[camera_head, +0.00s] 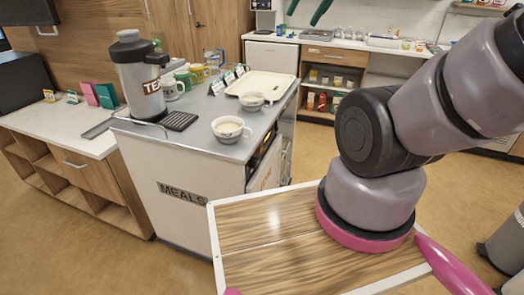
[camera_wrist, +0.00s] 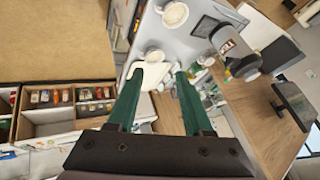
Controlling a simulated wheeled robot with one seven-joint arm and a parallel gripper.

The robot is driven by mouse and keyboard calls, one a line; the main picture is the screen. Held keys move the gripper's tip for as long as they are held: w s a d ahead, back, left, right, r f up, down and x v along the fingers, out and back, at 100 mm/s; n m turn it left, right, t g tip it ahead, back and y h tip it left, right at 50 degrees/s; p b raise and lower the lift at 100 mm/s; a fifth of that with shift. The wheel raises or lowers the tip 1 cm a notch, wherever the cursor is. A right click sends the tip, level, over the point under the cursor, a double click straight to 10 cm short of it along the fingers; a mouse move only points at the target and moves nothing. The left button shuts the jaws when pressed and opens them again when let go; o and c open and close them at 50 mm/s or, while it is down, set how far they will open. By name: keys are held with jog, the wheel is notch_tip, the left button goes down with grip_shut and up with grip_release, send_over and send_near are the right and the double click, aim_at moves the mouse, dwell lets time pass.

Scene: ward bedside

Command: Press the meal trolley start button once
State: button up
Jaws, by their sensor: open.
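The meal trolley (camera_head: 150,172) stands left of centre in the head view, a grey-topped white cabinet with a MEALS label (camera_head: 182,194). Its right side has a dark recessed panel (camera_head: 266,144), seen at a steep angle. I cannot make out a start button in either view. My gripper (camera_head: 304,10) shows at the top edge of the head view as two dark green fingers. In the wrist view, its fingers (camera_wrist: 157,73) are apart with nothing held between them. The trolley top (camera_wrist: 181,43) lies beyond them, upside down, with a cream tray (camera_wrist: 150,73) partly behind the fingers.
On the trolley stand a TEA urn (camera_head: 139,80), several mugs, two bowls (camera_head: 230,129) and small cards. A wooden side counter (camera_head: 60,122) adjoins it on the left. Shelving (camera_head: 330,78) lines the back wall. Open floor (camera_head: 310,160) lies right of the trolley.

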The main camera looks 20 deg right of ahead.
grip_shut()
dwell(1.4)
